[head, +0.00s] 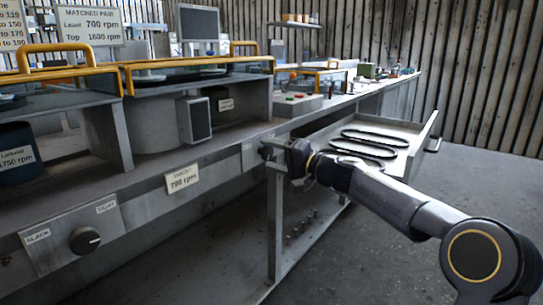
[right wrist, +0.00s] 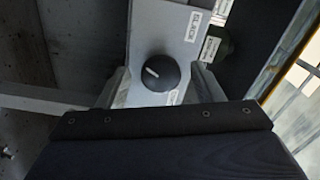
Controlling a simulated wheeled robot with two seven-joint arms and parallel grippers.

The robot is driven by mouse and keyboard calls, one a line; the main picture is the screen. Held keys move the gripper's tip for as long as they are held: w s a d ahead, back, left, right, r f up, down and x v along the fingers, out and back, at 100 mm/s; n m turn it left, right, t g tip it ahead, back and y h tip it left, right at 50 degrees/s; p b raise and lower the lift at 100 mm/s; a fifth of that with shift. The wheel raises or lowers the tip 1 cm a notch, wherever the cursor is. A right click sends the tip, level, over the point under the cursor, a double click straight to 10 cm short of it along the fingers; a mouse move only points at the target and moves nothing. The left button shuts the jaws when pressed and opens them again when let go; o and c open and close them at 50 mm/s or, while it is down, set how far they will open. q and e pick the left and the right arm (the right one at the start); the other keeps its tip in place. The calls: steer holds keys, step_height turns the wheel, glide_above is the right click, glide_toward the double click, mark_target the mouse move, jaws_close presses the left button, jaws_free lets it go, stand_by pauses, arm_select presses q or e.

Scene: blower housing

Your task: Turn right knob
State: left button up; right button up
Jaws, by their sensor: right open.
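The right knob (right wrist: 160,72) is round and black with a white pointer line, on a light grey panel (right wrist: 155,30) with small word labels. In the head view the right panel (head: 248,155) is partly covered by my right gripper (head: 270,155), and I cannot clearly tell the knob from the gripper there. In the right wrist view my right gripper (right wrist: 160,78) is open, with one finger on each side of the knob. Gaps show between the fingers and the knob. The left knob (head: 84,240) sits on its own panel marked SLACK and TIGHT. My left gripper is not in view.
A sign reading 700 rpm (head: 182,178) hangs on the bench front (head: 150,183) between the panels. An open drawer-like tray (head: 400,133) with several dark belts lies beyond my right arm. Yellow-handled guards (head: 200,62) stand on the bench. The floor at right is clear.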

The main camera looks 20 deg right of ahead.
steer(key=v, duration=0.7)
steer(key=shift+s, duration=0.1)
